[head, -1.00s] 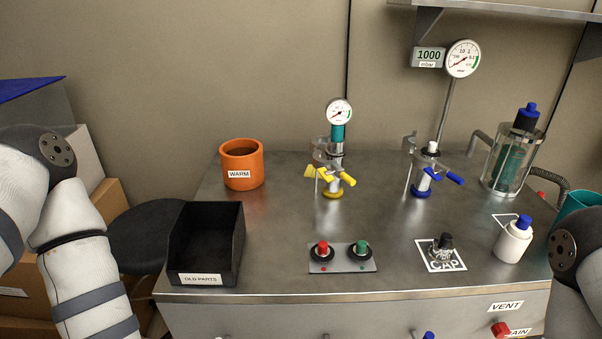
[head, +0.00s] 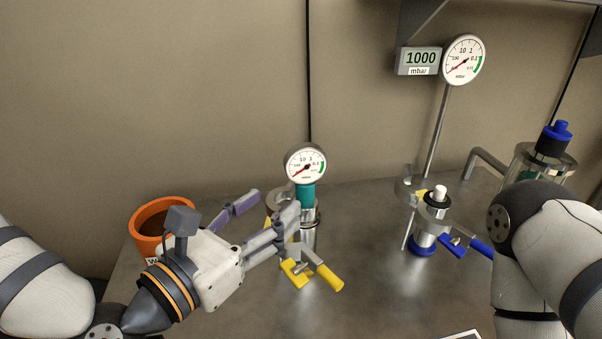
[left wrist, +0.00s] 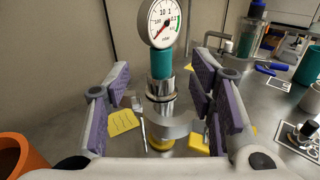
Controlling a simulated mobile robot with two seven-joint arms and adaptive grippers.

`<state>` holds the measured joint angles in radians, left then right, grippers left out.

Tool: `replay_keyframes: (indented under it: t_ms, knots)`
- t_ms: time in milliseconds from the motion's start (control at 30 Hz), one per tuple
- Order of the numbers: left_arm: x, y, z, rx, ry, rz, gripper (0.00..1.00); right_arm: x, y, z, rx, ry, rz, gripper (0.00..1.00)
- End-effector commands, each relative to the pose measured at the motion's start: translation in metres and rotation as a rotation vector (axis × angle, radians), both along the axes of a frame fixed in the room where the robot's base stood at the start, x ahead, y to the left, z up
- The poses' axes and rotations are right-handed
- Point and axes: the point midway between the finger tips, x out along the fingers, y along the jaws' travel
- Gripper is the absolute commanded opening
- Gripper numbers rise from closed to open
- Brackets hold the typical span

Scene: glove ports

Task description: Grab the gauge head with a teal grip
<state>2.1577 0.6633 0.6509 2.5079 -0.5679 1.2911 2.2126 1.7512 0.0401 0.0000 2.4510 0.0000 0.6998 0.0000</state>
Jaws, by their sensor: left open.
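The gauge head (head: 306,165) has a round white dial on top and a teal grip (head: 305,195) below it. It stands upright on a metal fitting with a yellow-handled clamp (head: 318,273). My left gripper (head: 268,220) is open, with its fingers pointing at the fitting from the left. In the left wrist view the teal grip (left wrist: 162,64) stands upright between and beyond the two purple-padded fingers (left wrist: 164,105), and I see no contact. The dial (left wrist: 164,22) is above finger level. My right arm shows at the right, but its gripper is out of view.
An orange WARM pot (head: 152,222) stands beside my left wrist. A second fitting with a blue-handled clamp (head: 424,238) and a tall-stemmed gauge (head: 463,60) stand to the right. A glass vessel with a blue cap (head: 556,132) is further right. The bench between the fittings is clear.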

Motion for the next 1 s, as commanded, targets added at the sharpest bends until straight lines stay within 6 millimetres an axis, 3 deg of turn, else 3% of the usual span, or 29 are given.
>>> replay_keyframes:
  t_ms: [33, 133, 300, 567, 833, 1000]
  knots:
    - [0.01, -0.005, -0.028, 0.001, 0.041, -0.002, 0.5, -0.023, 0.0, -0.022, 0.0, 0.08, 0.0, 0.4]
    - [0.022, -0.014, -0.028, 0.002, 0.035, -0.001, 0.5, -0.039, 0.0, -0.039, 0.0, 0.134, 0.002, 0.4]
    - [0.04, -0.026, -0.014, 0.005, 0.016, 0.0, 0.5, -0.031, 0.0, -0.031, 0.0, 0.106, 0.002, 0.4]
    - [0.077, -0.052, -0.02, 0.004, 0.014, 0.0, 0.5, -0.029, 0.0, -0.029, -0.001, 0.1, 0.002, 0.4]
    - [0.082, -0.055, -0.021, 0.002, 0.016, -0.001, 0.5, -0.029, 0.0, -0.029, -0.001, 0.1, 0.002, 0.4]
    - [0.082, -0.054, -0.021, 0.003, 0.016, 0.0, 0.11, -0.029, 0.0, -0.029, -0.001, 0.1, 0.002, 0.4]
